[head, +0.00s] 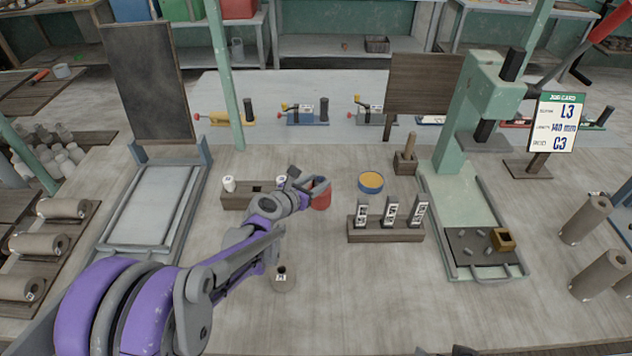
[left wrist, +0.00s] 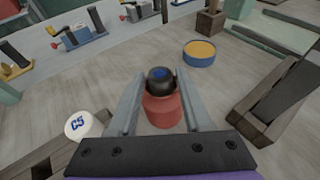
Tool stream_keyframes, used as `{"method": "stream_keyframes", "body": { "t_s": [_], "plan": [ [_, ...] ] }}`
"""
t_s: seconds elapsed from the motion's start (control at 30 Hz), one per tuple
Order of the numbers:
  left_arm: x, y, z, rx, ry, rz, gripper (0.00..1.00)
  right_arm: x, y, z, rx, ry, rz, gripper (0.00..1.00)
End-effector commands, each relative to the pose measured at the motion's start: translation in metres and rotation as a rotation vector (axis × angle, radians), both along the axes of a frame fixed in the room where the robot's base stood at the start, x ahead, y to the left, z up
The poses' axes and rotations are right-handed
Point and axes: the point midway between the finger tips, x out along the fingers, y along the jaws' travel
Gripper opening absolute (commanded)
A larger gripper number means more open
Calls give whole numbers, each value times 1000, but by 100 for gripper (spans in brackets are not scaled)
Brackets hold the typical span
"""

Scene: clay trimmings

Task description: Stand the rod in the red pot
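The red pot (head: 320,200) stands on the table near the middle, and it shows in the left wrist view (left wrist: 163,110). A short dark round piece (left wrist: 160,79) with a blue top stands up at the pot's mouth, probably the rod's end; its lower part is hidden. My left gripper (head: 318,184) is at the top of the pot. In the left wrist view its fingers (left wrist: 159,88) are apart, one on each side of the dark piece. A narrow gap seems to show beside it, but contact is hard to judge. My right gripper is not recognisable in these views.
A wooden block (head: 236,202) with white labelled plugs is left of the pot. A blue pot with yellow top (head: 371,183) and a rack with three labelled pieces (head: 386,234) are to the right. A green press (head: 466,130) stands farther right. The front table is mostly clear.

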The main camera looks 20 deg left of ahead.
Motion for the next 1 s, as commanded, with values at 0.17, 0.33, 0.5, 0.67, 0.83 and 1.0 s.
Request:
{"method": "stream_keyframes", "body": {
  "t_s": [0.17, 0.33, 0.5, 0.67, 0.83, 1.0],
  "plan": [
    [0, 0, 0, 0, 0, 0, 73, 0, 0, 0, 0, 0, 0, 100],
    [0, 0, 0, 0, 0, 0, 73, 0, 0, 0, 0, 0, 0, 100],
    [-6, 2, 2, -1, 0, 1, 73, 0, 0, 0, 0, 0, 0, 100],
    [-29, 10, 11, 1, 0, 3, 73, 0, 0, -1, 0, 0, 0, 100],
    [-60, 20, 23, 1, 1, 3, 73, 0, 0, -1, 0, 0, 0, 100],
    [-84, 27, 32, 0, 0, 2, 73, 0, 0, 0, 0, 0, 0, 100]
  ]
}}
